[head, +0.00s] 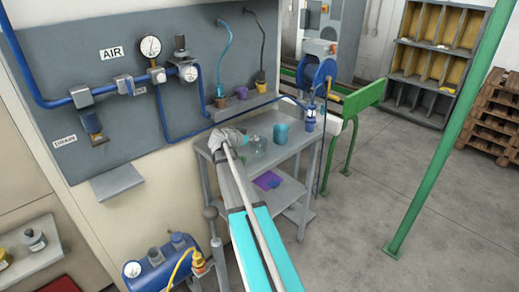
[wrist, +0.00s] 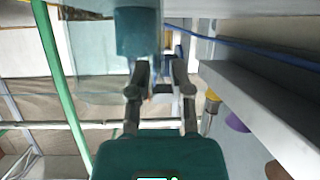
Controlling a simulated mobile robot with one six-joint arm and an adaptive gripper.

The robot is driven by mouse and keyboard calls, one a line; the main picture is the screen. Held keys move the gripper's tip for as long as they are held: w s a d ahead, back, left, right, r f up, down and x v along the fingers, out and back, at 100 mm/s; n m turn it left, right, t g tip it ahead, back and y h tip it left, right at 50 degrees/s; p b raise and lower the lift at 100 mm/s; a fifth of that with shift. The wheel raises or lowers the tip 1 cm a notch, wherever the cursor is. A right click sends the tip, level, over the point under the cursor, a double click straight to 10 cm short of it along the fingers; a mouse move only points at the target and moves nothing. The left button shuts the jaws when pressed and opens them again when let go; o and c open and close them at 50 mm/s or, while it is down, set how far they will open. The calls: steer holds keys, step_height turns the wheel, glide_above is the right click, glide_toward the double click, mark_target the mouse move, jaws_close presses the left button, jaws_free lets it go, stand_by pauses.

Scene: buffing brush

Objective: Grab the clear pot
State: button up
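The clear pot (head: 261,148) stands on the grey workbench beside the teal cup in the head view. In the wrist view a large see-through shape, which looks like the clear pot (wrist: 92,70), fills the upper left. The teal cup (head: 281,134) also shows in the wrist view (wrist: 137,32), overlapping the clear shape. My gripper (wrist: 162,70) is open, with a gap between its fingers and nothing seen held. The left finger overlaps the pot's lower right part in the picture; I cannot tell whether they touch. In the head view my gripper (head: 245,141) is small, just left of the pot.
The workbench (head: 288,152) has a lower shelf with a purple item (head: 267,180). A blue jar (head: 310,118) stands at its right. A wall ledge (head: 238,108) with small pots runs behind it, and shows close on the right in the wrist view (wrist: 275,105).

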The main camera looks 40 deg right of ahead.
mark_target(252, 142)
jaws_close()
steer(key=shift+r, duration=0.2)
step_height(252, 142, up, 10)
steer(key=p, duration=1)
steer(key=shift+f, duration=0.2)
